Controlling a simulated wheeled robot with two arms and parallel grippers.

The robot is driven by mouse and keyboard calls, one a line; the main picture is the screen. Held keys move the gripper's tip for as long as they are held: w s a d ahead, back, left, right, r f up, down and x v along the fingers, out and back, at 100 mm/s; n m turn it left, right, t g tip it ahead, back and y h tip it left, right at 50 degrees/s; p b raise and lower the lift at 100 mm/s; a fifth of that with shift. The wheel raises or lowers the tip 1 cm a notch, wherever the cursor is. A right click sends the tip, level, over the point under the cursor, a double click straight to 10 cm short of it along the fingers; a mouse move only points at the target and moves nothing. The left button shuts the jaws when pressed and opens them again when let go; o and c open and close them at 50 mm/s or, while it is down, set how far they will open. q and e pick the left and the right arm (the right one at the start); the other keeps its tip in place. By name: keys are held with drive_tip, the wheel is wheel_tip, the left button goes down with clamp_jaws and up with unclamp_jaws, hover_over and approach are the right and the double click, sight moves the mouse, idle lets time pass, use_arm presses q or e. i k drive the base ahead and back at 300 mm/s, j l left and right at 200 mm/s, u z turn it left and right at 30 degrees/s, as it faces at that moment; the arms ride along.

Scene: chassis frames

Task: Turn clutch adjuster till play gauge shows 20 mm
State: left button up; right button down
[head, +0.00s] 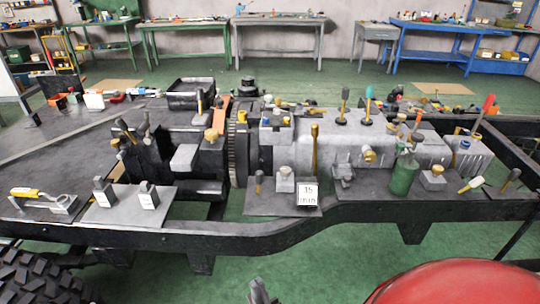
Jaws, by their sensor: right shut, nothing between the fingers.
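A small white play gauge (308,195) stands on a grey plate on the near frame rail; it seems to read 35 mm, though the print is small. Beside it on the left is a grey block with a knob on top (285,180), and further left a short brown-handled pin (258,183). A tall brass-coloured lever (314,147) rises behind the gauge. I cannot tell for sure which of these is the clutch adjuster. My right gripper (262,291) shows only as a dark tip at the bottom edge, shut and empty, well below the plate. My left gripper is out of view.
The near frame rail (165,240) runs across in front. Several levers and knobs crowd the gearbox (340,145). A green bottle (403,174) stands right of the gauge. A black tyre (35,278) and a red rounded body (455,285) fill the lower corners. Green floor lies between them.

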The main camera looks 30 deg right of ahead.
sight(285, 171)
drive_tip(key=z, duration=1.3)
